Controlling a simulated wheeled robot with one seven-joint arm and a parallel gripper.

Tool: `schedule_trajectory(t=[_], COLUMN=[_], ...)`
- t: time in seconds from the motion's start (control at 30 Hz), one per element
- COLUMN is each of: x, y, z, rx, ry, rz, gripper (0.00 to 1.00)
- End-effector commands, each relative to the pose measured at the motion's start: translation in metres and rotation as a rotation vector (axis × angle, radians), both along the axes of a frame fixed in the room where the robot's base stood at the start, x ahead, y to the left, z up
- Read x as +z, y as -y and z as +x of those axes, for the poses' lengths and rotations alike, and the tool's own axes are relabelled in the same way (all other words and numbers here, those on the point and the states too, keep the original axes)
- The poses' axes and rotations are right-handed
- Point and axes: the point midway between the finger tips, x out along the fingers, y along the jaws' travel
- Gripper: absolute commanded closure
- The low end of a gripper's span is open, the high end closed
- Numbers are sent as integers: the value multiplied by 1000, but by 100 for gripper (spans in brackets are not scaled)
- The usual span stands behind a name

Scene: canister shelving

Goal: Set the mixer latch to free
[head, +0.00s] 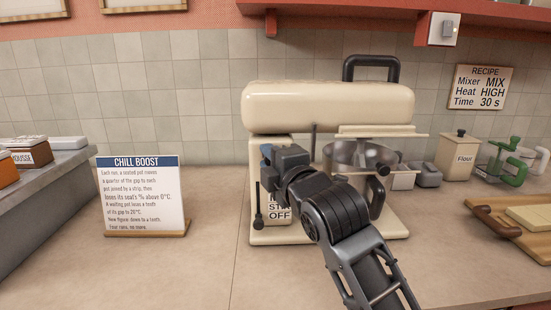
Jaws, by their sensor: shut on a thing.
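The cream mixer (330,108) stands on the counter, its head level above a metal bowl (345,157). My gripper (268,160) is at the left front of the mixer's column. It is shut on a small blue part (266,149), which looks like the mixer latch. The fingertips and most of that part are hidden behind my wrist, so I cannot read the latch's setting. A label with STIR and OFF (279,212) is partly covered by my arm. A thin lever with a black knob (258,220) hangs left of that label.
A CHILL BOOST sign (143,195) stands on the counter to the left. A Flour canister (460,157), a green-handled device (505,160) and a wooden tray (495,222) are to the right. A RECIPE card (482,88) hangs on the wall. The counter between sign and mixer is clear.

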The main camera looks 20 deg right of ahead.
Motion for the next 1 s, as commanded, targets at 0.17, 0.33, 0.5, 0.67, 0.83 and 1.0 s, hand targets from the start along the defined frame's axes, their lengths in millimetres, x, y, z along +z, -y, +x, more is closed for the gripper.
schedule_trajectory(t=[0.17, 0.33, 0.5, 0.67, 0.83, 1.0], x=[0, 0, 0, -1, -2, -2], y=[-4, -3, -3, -2, 0, 2], z=[0, 0, 0, -4, -27, -55], rx=[8, 7, 5, 5, 5, 5], ry=[-1, 0, 0, 0, 1, 0], rz=[-1, -1, -1, 0, 2, 1], gripper=[66, 50, 49, 49, 49, 49])
